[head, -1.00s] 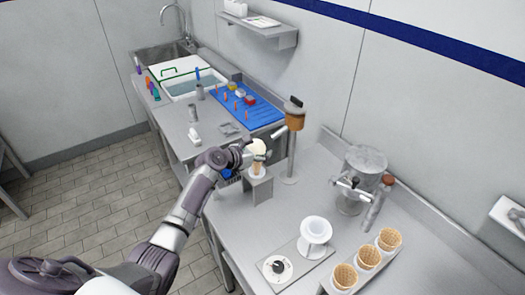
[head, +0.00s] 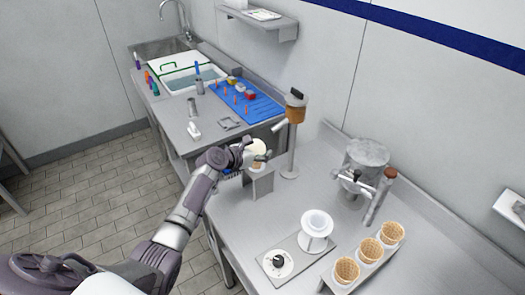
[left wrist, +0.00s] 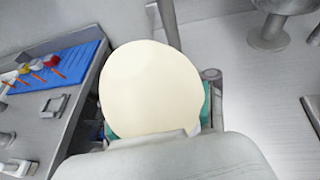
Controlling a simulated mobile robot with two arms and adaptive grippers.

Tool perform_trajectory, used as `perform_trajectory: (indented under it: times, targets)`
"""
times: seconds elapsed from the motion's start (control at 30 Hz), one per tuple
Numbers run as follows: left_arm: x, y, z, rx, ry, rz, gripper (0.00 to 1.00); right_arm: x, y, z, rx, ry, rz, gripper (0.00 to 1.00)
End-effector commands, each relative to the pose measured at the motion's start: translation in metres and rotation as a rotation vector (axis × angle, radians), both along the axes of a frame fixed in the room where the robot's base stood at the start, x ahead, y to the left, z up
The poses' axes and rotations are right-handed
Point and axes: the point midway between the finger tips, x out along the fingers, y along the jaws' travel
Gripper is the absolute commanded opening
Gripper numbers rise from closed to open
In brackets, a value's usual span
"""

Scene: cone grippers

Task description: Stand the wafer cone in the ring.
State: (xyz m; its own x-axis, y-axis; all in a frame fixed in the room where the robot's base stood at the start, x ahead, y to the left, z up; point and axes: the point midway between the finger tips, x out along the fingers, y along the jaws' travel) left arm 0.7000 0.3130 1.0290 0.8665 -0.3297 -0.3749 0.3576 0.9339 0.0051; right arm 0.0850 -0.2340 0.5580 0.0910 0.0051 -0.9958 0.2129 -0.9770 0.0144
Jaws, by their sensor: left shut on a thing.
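My left gripper (head: 252,157) is shut on a wafer cone (head: 256,164), with a pale cream scoop (head: 258,146) on top. The gripper and cone are at the small grey stand (head: 262,185) near the counter's edge, at its top plate. The cone's lower part is hidden, so I cannot tell how far it sits in the ring. In the left wrist view the scoop (left wrist: 152,88) fills the middle and covers the cone and ring; teal finger parts show beside it. My right gripper is not in view.
A post with a brown head (head: 295,110) stands close behind the stand. A rack holds three empty cones (head: 370,250) at lower right. A metal machine (head: 366,160) stands further right.

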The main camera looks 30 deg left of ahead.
Motion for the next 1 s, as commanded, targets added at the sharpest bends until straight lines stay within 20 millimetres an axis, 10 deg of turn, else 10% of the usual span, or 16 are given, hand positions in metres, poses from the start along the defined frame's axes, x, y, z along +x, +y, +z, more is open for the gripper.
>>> perform_trajectory:
  times: [0.8,1.0]
  targets:
    - [0.0,0.0,-0.025,-0.001,0.0,-0.001,0.34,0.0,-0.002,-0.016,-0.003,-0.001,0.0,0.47]
    - [0.0,0.0,-0.024,-0.001,0.0,0.0,0.8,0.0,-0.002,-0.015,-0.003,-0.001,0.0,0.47]
